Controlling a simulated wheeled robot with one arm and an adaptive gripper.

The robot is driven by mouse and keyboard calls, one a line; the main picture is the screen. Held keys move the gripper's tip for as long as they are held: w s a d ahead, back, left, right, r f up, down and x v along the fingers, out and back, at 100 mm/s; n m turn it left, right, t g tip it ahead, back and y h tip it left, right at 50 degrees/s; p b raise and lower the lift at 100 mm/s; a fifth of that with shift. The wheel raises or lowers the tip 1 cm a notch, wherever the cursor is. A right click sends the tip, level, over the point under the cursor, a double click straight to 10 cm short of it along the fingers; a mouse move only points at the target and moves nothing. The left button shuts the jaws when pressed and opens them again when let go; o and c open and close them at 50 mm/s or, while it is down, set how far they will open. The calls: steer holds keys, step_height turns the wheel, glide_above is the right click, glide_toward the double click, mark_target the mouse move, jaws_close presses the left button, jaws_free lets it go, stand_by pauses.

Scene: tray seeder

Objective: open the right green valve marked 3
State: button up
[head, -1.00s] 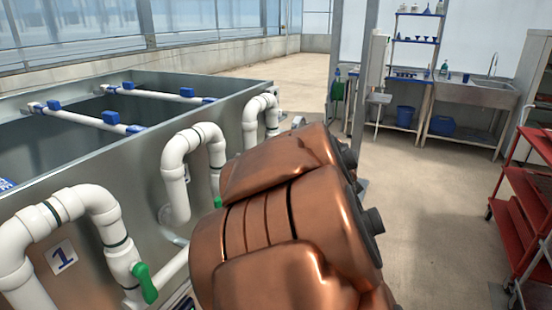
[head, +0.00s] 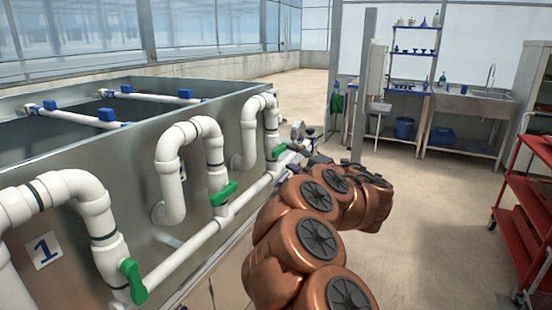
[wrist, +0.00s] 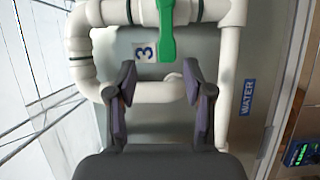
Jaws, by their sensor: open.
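The green valve handle beside the 3 label shows at the top middle of the wrist view (wrist: 167,32), and in the head view it is the farthest green handle (head: 278,152). The 3 label (wrist: 145,51) is on the tank wall behind the white pipes. My gripper (wrist: 160,72) is open and empty, its two dark fingers spread. The handle's lower end shows just beyond the gap between the fingertips; I cannot tell the distance. In the head view my gripper (head: 297,166) is dark and small, just right of that valve.
Two nearer green valves, one by label 1 (head: 132,280) and a middle one (head: 223,193), sit on the same white pipe run (head: 185,254). The metal tank (head: 130,165) is at left. A red cart (head: 525,205) stands at right.

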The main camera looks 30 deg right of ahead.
mark_target(277, 154)
steer(key=shift+n+y, duration=0.3)
steer(key=shift+y, duration=0.2)
steer(key=shift+w+a+f+p, duration=0.15)
steer(key=shift+w+a, duration=0.1)
steer(key=shift+w, duration=1)
steer(key=shift+w+a+f+p, duration=0.15)
steer(key=shift+w+a, duration=0.15)
steer(key=shift+w, duration=1)
steer(key=shift+w+a+f+p, duration=0.15)
steer(key=shift+w+a, duration=0.1)
steer(key=shift+w, duration=1)
jaws_close()
